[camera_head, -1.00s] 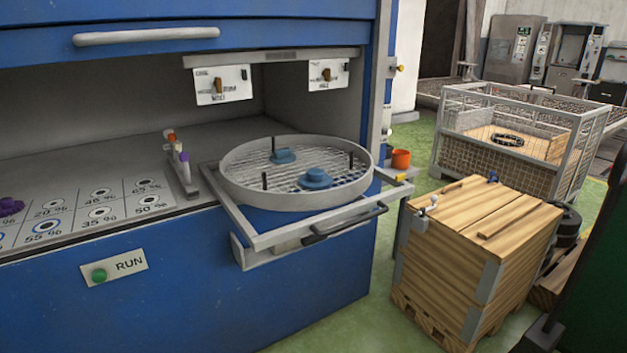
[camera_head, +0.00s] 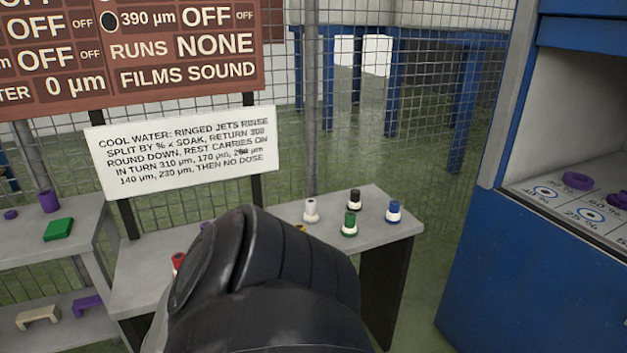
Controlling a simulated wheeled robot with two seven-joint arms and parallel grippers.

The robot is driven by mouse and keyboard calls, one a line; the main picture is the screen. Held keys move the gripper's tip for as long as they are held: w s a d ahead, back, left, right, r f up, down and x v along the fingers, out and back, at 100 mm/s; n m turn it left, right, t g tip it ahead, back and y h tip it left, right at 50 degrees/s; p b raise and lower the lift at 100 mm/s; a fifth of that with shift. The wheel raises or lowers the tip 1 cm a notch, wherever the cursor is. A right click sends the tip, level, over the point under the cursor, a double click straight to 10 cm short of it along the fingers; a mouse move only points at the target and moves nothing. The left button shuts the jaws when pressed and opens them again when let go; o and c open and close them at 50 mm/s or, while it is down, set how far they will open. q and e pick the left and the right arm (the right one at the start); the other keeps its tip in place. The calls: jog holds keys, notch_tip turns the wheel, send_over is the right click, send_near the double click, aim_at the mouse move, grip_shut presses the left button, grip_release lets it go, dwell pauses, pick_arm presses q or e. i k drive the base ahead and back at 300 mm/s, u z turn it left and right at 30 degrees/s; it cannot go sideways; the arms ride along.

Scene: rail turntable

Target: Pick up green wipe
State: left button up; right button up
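A flat green block-like piece (camera_head: 58,229), which looks like the green wipe, lies on the top of a grey shelf unit (camera_head: 85,218) at the left. Nothing touches it. A dark part of my own arm fills the lower middle of the view, well to the right of the green piece. Neither gripper's fingers show.
A purple cylinder (camera_head: 48,201) stands close behind the green piece. Purple and beige brackets lie on the lower shelf. A grey table (camera_head: 292,214) carries several coloured bottle-like pieces, partly hidden by my arm. A blue cabinet (camera_head: 510,270) stands right; wire mesh stands behind.

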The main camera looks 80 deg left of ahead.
aim_at(61, 229)
jog(key=u, duration=5.55)
jog(key=i, duration=2.5)
jog(key=z, duration=1.8)
